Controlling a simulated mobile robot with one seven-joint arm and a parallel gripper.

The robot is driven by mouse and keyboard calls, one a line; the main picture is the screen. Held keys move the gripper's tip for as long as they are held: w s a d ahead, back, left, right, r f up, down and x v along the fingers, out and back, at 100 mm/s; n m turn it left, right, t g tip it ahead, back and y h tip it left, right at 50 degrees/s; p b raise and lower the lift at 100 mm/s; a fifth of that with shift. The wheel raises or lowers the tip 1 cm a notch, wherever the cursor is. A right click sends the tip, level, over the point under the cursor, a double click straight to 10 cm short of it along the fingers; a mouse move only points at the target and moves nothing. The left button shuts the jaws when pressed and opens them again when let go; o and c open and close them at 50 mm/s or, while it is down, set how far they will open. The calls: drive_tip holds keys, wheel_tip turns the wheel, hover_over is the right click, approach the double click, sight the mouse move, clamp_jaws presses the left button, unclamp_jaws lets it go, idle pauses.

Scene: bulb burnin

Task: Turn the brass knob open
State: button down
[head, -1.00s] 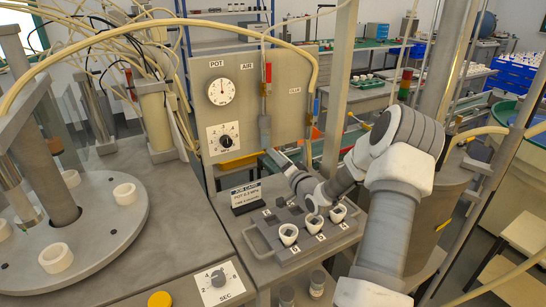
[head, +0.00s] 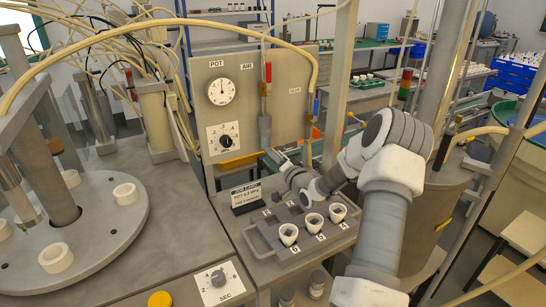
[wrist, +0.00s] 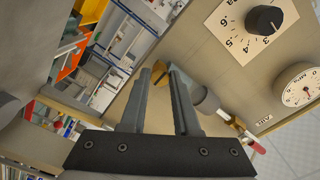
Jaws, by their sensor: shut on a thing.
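The brass knob (wrist: 158,70) shows in the wrist view as a small gold-brown shape between the tips of my gripper's (wrist: 161,76) two grey fingers. My gripper is shut on it; the fingers partly cover it. A grey cylindrical fitting (wrist: 206,100) is just beside the right finger. In the head view my gripper (head: 272,157) reaches up-left to the lower front of the beige panel (head: 285,100), below the grey fitting (head: 265,130). I cannot make out the knob in that view.
The panel bears a round gauge (head: 221,91), a black dial (head: 225,141) and a red-handled valve (head: 268,73). A rotary table (head: 110,240) is at left.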

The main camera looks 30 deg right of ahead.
drive_tip(key=shift+b, duration=0.35)
drive_tip(key=n+b, duration=1.7)
drive_tip(key=b, duration=0.2)
drive_tip(key=shift+f+n, duration=0.15)
drive_tip(key=shift+n, duration=0.15)
drive_tip(key=c, duration=0.7)
unclamp_jaws()
drive_tip(key=shift+o, duration=0.2)
drive_tip(key=s+p, duration=0.2)
drive_tip(key=s, duration=1.5)
drive_tip(key=shift+s+a, duration=0.2)
drive_tip(key=shift+a, duration=0.25)
